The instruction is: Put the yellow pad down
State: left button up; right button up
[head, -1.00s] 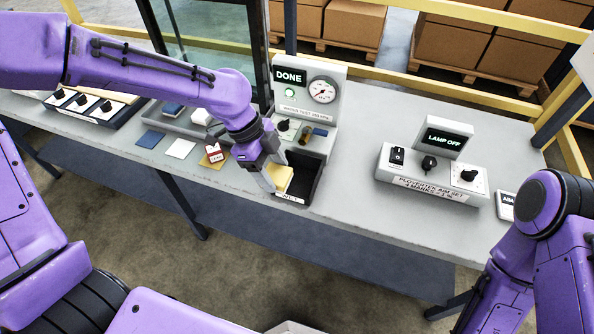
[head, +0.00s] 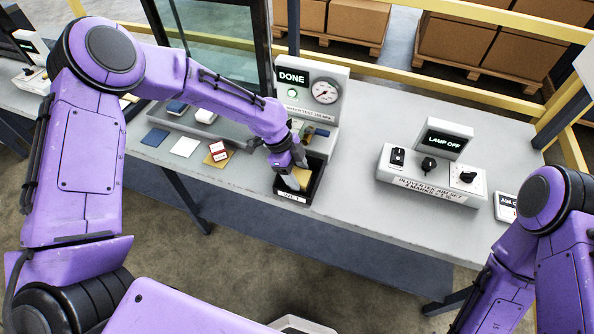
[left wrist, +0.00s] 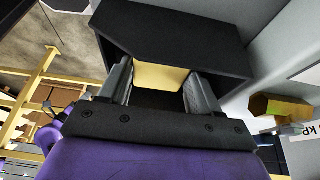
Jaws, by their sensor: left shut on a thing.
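The yellow pad (head: 301,177) is held between the fingers of my left gripper (head: 292,182), which is shut on it. The pad is in the mouth of a black open bin (head: 316,183) at the front edge of the bench. In the left wrist view the pad (left wrist: 160,77) shows between the two fingers (left wrist: 158,92), with the dark bin walls (left wrist: 200,35) around it. Whether the pad touches the bin floor I cannot tell. My right arm shows at the lower right, but its gripper is out of view.
A tester with a DONE display (head: 292,78) and a round gauge (head: 325,91) stands behind the bin. Blue (head: 155,137), white (head: 185,147) and tan (head: 217,158) squares lie to the left. A LAMP OFF console (head: 430,172) stands right, with clear bench between.

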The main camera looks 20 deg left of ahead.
pick_arm(q)
jog(key=o, duration=0.8)
jog(key=shift+f, duration=0.1)
jog(key=shift+w+r, duration=0.1)
jog(key=shift+r, duration=0.15)
jog(key=b+v, duration=0.1)
jog(key=v, duration=1)
jog(key=shift+a+r+b, duration=0.25)
jog(key=shift+r+b, duration=0.05)
jog(key=shift+r, duration=0.05)
